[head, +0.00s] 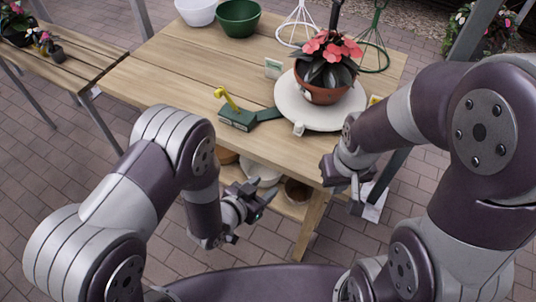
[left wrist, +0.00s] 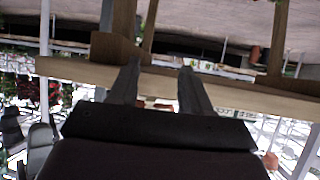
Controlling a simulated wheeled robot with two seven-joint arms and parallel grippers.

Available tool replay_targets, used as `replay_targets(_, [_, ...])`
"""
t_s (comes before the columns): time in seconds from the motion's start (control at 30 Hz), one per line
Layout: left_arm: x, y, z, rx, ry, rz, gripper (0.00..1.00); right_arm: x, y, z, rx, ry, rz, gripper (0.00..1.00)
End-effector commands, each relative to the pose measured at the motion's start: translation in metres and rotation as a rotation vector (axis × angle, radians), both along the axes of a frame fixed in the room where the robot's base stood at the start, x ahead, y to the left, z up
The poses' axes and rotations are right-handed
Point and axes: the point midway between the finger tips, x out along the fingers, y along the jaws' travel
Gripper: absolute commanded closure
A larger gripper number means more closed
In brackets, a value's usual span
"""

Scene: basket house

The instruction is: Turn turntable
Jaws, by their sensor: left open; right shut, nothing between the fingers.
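The turntable (head: 290,104) is a round white disc on the wooden table, with a small pale block on its near rim. A terracotta pot with a pink-flowered plant (head: 328,68) stands on it. My left gripper (head: 246,205) is open and empty, in front of the table's front edge and apart from the turntable. In the left wrist view its two fingers (left wrist: 157,90) show spread with nothing between them. My right gripper (head: 346,188) is shut and empty near the table's front right corner, below and right of the turntable.
A dark green device with a yellow handle (head: 235,112) is left of the turntable. White (head: 196,12) and green (head: 239,18) bowls and wire stands (head: 373,50) are at the back. Pots (head: 298,191) sit on a lower shelf. The table's left part is clear.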

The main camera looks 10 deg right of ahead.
Motion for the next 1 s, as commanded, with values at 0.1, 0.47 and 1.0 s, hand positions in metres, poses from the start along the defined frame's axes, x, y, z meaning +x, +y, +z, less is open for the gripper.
replay_targets(0.1, [0.015,-0.017,0.056,-0.205,-0.238,-0.019,0.52,0.001,0.000,0.006,0.000,-0.002,0.000,1.00])
replay_targets(0.47, [0.049,-0.048,0.096,-0.326,-0.387,-0.023,0.52,0.000,0.000,0.007,0.000,-0.002,0.000,1.00])
replay_targets(1.0, [0.113,-0.107,0.095,-0.323,-0.382,-0.019,0.52,0.000,0.000,0.008,0.000,-0.001,0.000,1.00])
